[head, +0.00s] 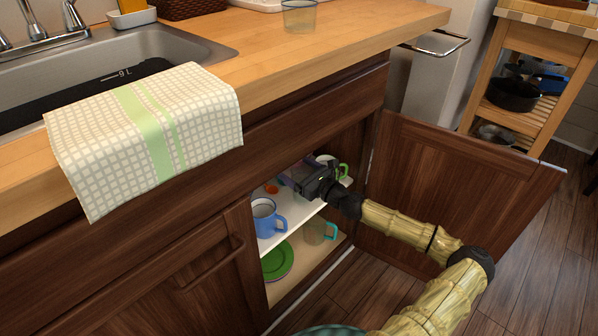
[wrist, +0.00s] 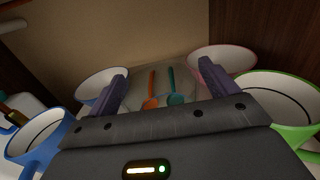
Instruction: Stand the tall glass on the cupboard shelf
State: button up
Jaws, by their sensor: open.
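My gripper (head: 300,178) is inside the open cupboard, above the white upper shelf (head: 291,232). In the wrist view its two purple fingers (wrist: 165,88) are apart. A clear, see-through glass shape (wrist: 177,73) shows between and just beyond them, seemingly the tall glass. An orange and a teal spoon-like thing (wrist: 175,98) show in or through it. I cannot tell whether its base rests on the shelf or whether a finger touches it. Another clear glass (head: 299,16) stands on the counter.
Mugs crowd the shelf: blue (head: 267,218), green-handled (wrist: 280,100), pink-rimmed (wrist: 222,58) and another blue-rimmed one (wrist: 100,84). Below are a green plate (head: 278,262) and a teal-handled cup (head: 318,233). The open door (head: 450,190) stands right of my arm.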

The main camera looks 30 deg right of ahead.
jog(key=shift+r, duration=0.2)
jog(key=p+v, duration=0.4)
jog(key=v, duration=0.8)
jog(key=shift+p, duration=0.4)
jog(key=shift+s, duration=0.1)
jog(key=shift+a+f, duration=0.1)
